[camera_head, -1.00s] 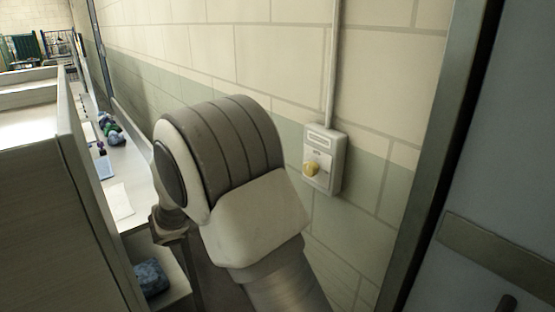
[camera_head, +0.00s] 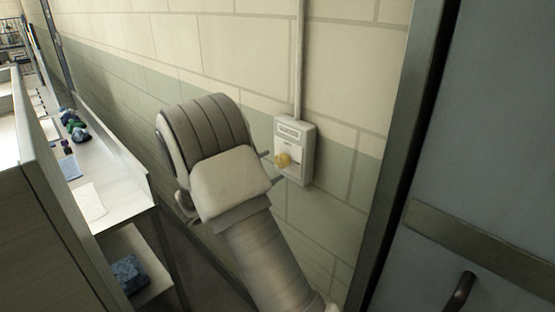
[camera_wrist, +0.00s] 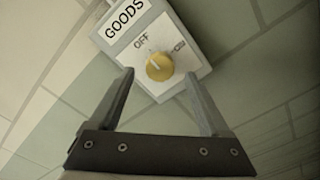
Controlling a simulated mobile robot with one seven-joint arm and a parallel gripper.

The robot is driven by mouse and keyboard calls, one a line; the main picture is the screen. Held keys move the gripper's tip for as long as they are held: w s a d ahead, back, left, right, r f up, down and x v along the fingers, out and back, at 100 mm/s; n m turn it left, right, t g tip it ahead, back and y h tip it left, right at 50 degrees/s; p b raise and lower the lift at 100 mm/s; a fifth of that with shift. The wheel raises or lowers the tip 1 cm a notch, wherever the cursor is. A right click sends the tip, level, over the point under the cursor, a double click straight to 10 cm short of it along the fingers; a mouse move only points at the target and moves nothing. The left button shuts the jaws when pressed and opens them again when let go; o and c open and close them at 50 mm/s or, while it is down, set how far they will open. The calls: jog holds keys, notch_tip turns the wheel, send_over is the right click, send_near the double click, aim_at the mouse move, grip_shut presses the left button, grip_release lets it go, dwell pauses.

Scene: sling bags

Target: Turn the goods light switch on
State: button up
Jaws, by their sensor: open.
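The goods light switch (camera_head: 306,152) is a pale box on the wall with a yellow round knob (camera_head: 283,160). In the wrist view the box carries a "GOODS" label (camera_wrist: 124,19). The yellow knob (camera_wrist: 159,67) sits below the word OFF, and its pale mark appears to point up-left toward OFF. A second label right of the knob is hard to read. My gripper (camera_wrist: 159,75) is open, with one fingertip on each side of the knob in this view. I cannot tell whether they touch it. In the head view my wrist hides most of the gripper.
A vertical conduit (camera_head: 298,60) runs up from the box. A grey door (camera_head: 490,130) with a dark frame stands at the right. At the left is a white shelf (camera_head: 110,190) with small coloured items, and a blue bundle (camera_head: 128,274) lies lower down.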

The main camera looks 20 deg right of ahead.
aim_at(279, 162)
jog(key=shift+p+x, duration=0.3)
jog(key=shift+x, duration=1.55)
grip_shut()
